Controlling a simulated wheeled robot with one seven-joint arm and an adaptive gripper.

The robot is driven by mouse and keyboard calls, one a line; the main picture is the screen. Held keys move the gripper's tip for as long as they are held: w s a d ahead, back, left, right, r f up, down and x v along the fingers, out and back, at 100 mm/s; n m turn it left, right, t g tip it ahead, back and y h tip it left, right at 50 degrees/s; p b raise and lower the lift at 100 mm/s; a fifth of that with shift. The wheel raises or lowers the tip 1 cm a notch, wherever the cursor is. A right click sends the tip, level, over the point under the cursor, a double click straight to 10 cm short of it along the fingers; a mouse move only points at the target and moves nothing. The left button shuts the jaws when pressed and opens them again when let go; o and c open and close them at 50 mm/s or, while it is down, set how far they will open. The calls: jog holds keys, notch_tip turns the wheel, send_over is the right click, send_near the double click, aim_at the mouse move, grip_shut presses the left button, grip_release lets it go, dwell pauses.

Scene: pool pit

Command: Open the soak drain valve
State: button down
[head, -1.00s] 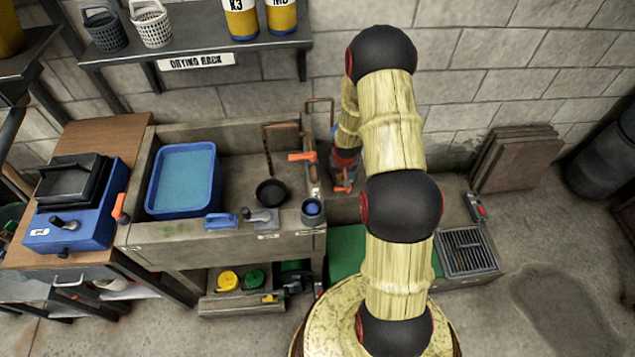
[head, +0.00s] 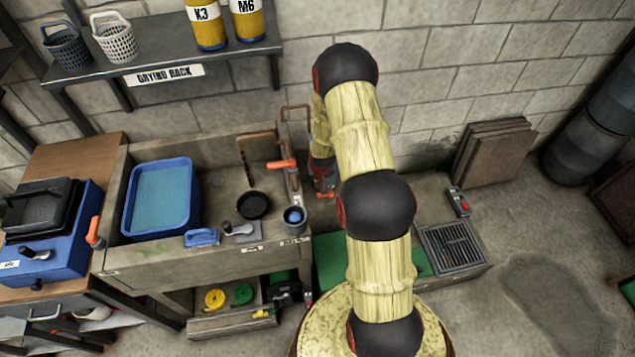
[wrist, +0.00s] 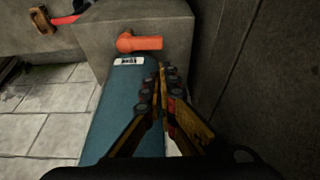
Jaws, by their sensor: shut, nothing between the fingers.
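An orange lever handle (head: 282,164) sits at the right end of the concrete sink (head: 150,262), beside a copper pipe. In the wrist view an orange handle (wrist: 138,43) lies across a grey concrete block, above a small white label too blurred to read. I cannot tell for sure which handle is the soak drain valve. My gripper (wrist: 165,75) is shut and empty, with its fingertips just below and right of that handle, apart from it in the picture. In the head view my gripper hangs right of the sink, mostly hidden by my arm.
A blue tub (head: 163,200) and a black pan (head: 254,205) are in the sink. A red handle with a brown fitting (wrist: 42,20) shows in the wrist view. A dark wall (wrist: 265,75) stands close on the right there. A floor grate (head: 452,248) lies right of my arm.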

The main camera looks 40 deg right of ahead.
jog(key=b+x, duration=0.1)
jog(key=x, duration=0.4)
jog(key=shift+f+b, duration=0.1)
jog(key=shift+b, duration=0.2)
jog(key=shift+s+p, duration=0.1)
jog(key=shift+p, duration=0.45)
